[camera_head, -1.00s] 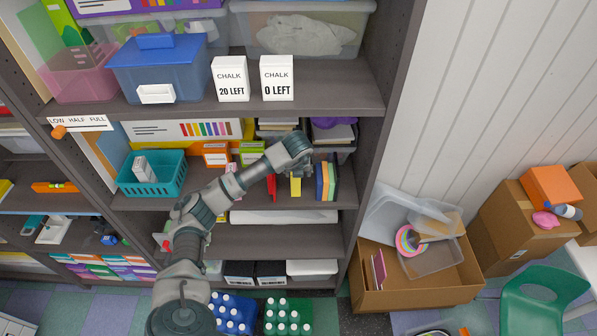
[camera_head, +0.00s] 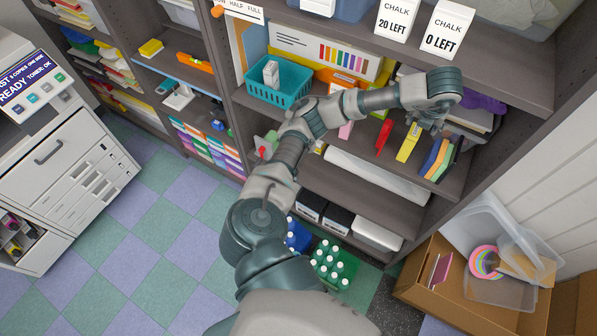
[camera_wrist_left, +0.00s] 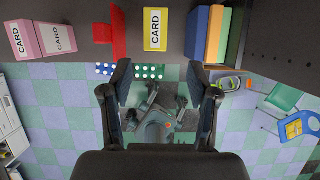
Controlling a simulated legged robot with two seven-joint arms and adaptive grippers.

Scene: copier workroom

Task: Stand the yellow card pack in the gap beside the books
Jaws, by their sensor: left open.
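The yellow card pack (camera_head: 408,142) stands on the middle shelf, between a red divider-like piece (camera_head: 383,137) and the row of books (camera_head: 437,158), with space on both sides. In the left wrist view the pack (camera_wrist_left: 155,30) shows the word CARD, with the red piece (camera_wrist_left: 119,32) to its left and the books (camera_wrist_left: 207,34) to its right. My left gripper (camera_head: 428,122) is just above the pack and books in the head view. In the wrist view its fingers (camera_wrist_left: 160,82) are spread and empty, apart from the pack. My right gripper is not in view.
The shelf above (camera_head: 400,50) holds chalk boxes (camera_head: 397,18) close over my wrist. A teal basket (camera_head: 280,80) and pink card packs (camera_wrist_left: 57,33) stand to the left. A cardboard box (camera_head: 460,285) is on the floor at right.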

